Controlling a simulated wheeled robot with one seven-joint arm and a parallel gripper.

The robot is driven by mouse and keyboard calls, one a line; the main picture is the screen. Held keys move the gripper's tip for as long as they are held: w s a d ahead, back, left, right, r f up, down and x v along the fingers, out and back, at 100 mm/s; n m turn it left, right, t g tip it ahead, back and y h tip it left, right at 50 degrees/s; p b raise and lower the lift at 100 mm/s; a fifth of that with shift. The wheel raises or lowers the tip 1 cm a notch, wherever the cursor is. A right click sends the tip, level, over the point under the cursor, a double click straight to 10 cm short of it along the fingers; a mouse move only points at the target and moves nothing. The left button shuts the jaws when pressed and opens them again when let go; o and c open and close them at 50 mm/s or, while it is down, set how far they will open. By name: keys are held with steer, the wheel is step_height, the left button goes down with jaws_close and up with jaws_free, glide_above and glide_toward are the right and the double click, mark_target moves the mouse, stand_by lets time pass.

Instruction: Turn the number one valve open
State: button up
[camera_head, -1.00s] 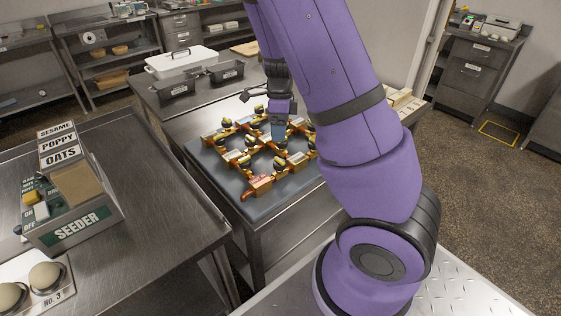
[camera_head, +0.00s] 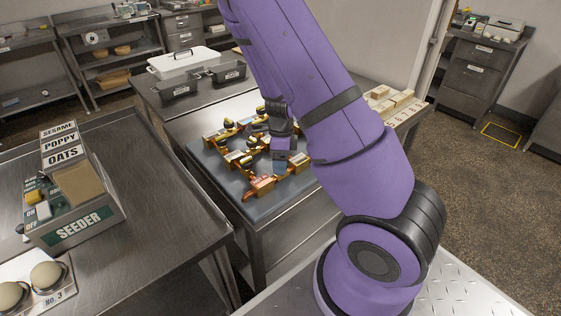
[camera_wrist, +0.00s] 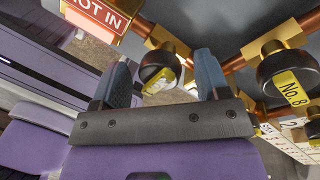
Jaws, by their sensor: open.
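A copper and brass pipe grid (camera_head: 262,184) with several black-handled valves lies on a dark-topped bench. My gripper (camera_head: 281,160) is over its right front part in the head view. In the wrist view my gripper (camera_wrist: 161,80) is open, one blue-grey finger on each side. A round black valve knob (camera_wrist: 152,60) with a yellow tag shows between the fingers; its number is not readable. I cannot tell whether the fingers touch it. Another black knob (camera_wrist: 272,68) to the right carries a yellow tag reading No. 8. I cannot make out which valve is number one.
A red "HOT IN" label (camera_wrist: 97,12) is beside the left finger. Light blocks (camera_head: 392,102) sit to the right. A seeder box (camera_head: 75,228) is on the left table.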

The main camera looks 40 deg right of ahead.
steer(key=shift+c, duration=0.5)
steer(key=c, duration=0.8)
steer(key=shift+n, duration=0.3)
steer(key=n, duration=0.3)
steer(key=shift+w+n+h, duration=0.1)
steer(key=shift+n+h, duration=0.2)
steer(key=shift+h, duration=0.1)
steer(key=n, duration=0.4)
steer(key=shift+a+n+h, duration=0.1)
steer(key=shift+n+h, duration=0.2)
steer(key=shift+h, duration=0.1)
steer(key=n, duration=0.4)
steer(key=shift+a+h, duration=0.1)
steer(key=shift+h, duration=0.3)
steer(key=n+h, duration=0.1)
steer(key=n, duration=0.4)
